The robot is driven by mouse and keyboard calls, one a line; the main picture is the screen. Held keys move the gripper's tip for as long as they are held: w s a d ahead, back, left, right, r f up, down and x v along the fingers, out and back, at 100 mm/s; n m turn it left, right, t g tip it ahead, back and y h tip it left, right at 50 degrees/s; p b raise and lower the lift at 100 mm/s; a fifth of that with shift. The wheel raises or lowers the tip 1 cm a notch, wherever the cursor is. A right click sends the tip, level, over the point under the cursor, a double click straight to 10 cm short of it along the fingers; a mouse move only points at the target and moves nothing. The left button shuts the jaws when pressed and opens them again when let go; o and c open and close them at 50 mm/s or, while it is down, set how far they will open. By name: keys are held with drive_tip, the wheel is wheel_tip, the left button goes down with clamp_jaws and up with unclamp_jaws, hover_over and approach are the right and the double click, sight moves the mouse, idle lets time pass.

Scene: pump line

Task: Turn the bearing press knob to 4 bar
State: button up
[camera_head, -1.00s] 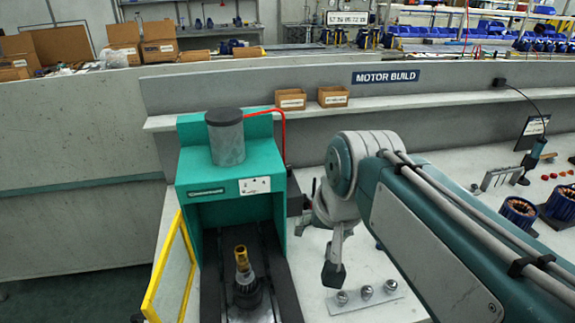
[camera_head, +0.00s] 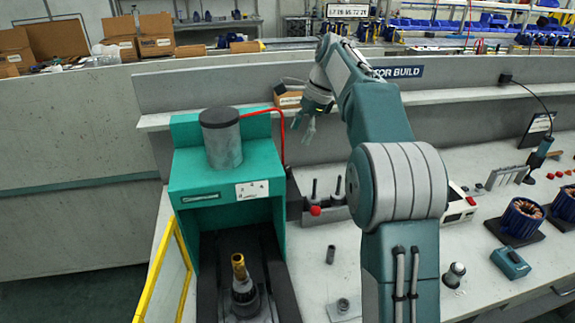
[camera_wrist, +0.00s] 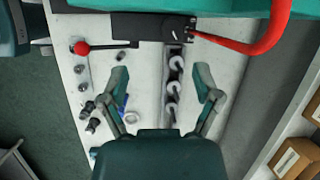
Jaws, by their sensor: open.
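The teal bearing press (camera_head: 215,185) stands at the left end of the bench. A red hose (camera_head: 282,135) loops from its top down to a dark unit (camera_head: 293,200) at its right side. The dark unit (camera_wrist: 150,27) and a rod with a red ball end (camera_wrist: 82,48) also show in the wrist view. I cannot make out which part is the pressure knob, nor any bar reading. My gripper (camera_head: 304,128) is open and empty, raised right of the press near the back shelf. In the wrist view my gripper (camera_wrist: 162,82) has its fingers spread above the bench.
A yellow-framed guard (camera_head: 165,275) stands open at the press's left. A narrow tray with several upright pins (camera_wrist: 173,88) lies below my gripper. Small cartons (camera_head: 289,99) sit on the back shelf. Motor stators (camera_head: 520,220) stand at the right.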

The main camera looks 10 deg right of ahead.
sight(285, 168)
drive_tip(key=shift+m, duration=0.7)
drive_tip(key=x, duration=0.4)
drive_tip(key=w+x, duration=0.1)
drive_tip(key=x, duration=0.3)
drive_tip(key=w+d+x, duration=0.1)
drive_tip(key=x, duration=0.3)
drive_tip(key=shift+f, duration=0.2)
clamp_jaws()
